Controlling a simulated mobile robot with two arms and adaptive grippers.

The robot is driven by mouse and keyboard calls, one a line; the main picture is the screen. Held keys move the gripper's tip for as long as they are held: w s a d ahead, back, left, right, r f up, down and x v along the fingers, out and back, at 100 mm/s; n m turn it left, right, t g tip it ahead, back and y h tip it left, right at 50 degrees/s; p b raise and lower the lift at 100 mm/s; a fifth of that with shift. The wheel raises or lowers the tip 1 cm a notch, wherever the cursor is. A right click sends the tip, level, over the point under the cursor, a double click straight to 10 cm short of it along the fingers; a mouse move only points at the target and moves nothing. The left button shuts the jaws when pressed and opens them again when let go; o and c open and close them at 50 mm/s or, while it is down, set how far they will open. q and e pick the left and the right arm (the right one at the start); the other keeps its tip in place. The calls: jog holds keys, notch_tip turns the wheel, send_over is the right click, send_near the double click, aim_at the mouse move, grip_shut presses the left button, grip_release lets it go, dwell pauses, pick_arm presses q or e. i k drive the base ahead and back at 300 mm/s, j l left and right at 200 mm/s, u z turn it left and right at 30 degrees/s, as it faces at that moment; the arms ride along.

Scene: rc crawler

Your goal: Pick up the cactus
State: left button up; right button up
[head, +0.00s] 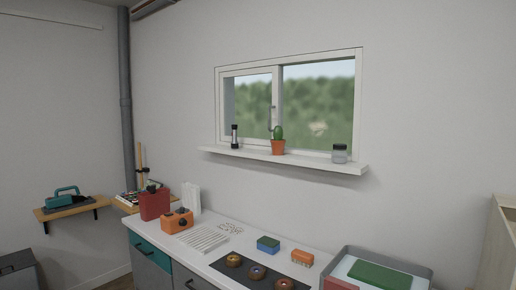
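A small green cactus (278,132) stands upright in an orange pot (278,147) on the white window sill (310,162), near the sill's middle. The cactus is in front of the window, close to its centre post. Neither of my grippers shows in the head view.
On the sill, a dark bottle-like item (234,137) stands left of the cactus and a jar (340,154) stands right. Below, the white counter (215,256) holds a red canister (154,203), an orange box (177,221), sponges (268,244) and a grey tray (419,269).

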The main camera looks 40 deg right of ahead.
aim_at(277, 144)
jog(key=i+j+z, duration=0.1)
jog(key=i+z, duration=0.3)
jog(key=i+j+z, duration=0.2)
jog(key=i+z, duration=0.15)
jog(key=i+j+z, duration=0.4)
jog(key=i+l, duration=0.05)
